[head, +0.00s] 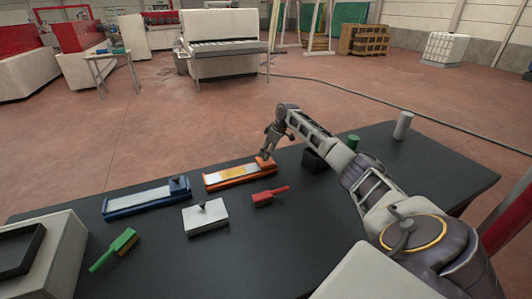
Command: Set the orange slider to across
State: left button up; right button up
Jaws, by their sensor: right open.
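The orange slider (238,174) lies on the dark table as a long orange base with a pale track and a yellowish middle section. Its orange knob end (264,163) is at the right. My right gripper (266,153) is just above and beside that right end, pointing down, and is open. Whether a finger touches the knob is too small to tell. My left gripper is not in view.
A blue slider (148,199) with a dark knob lies to the left. A black box (314,161), green cylinder (353,142) and grey cylinder (403,125) stand right.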

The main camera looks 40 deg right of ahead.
jog(key=shift+w+a+f, duration=0.15)
jog(key=shift+w+f, duration=0.1)
jog(key=shift+f, duration=0.4)
grip_shut()
